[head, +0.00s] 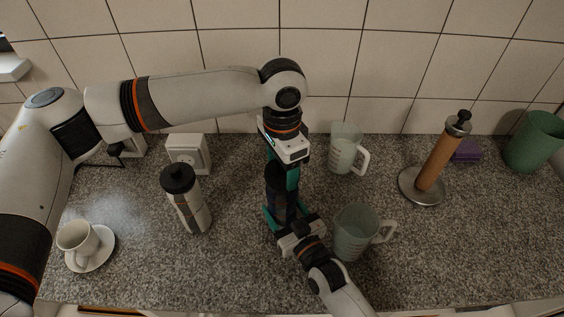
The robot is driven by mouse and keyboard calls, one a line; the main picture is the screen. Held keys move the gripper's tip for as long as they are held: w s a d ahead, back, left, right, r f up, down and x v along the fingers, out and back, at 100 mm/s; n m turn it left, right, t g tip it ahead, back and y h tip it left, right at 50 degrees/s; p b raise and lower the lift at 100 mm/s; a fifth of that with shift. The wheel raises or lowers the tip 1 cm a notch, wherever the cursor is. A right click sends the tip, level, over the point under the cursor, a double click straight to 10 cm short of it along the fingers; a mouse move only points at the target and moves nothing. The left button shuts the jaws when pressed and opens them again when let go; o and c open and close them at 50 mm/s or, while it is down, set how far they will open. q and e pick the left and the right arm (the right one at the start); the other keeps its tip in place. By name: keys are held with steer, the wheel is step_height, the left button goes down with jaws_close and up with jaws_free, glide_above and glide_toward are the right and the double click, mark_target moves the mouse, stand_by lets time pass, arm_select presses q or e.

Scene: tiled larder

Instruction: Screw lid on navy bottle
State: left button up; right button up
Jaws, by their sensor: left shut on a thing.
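The navy bottle (281,205) stands upright on the counter, left of centre, with a dark lid (275,172) at its top. My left gripper (282,178) points down from above and is shut on the lid. Its hand and teal fingers hide part of the lid, so I cannot tell whether the lid sits fully on the neck. My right gripper (285,217) comes in from the front, with its teal fingers on either side of the bottle's lower part. I cannot tell whether they press on it.
A steel bottle with black top (189,201) and a cup on a saucer (82,243) stand left. Two measuring jugs, one front (354,231) and one back (343,152), stand close to the right. A paper-roll holder (434,165) and green container (535,143) are further right.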

arm_select(q)
steer(key=shift+f, duration=0.55)
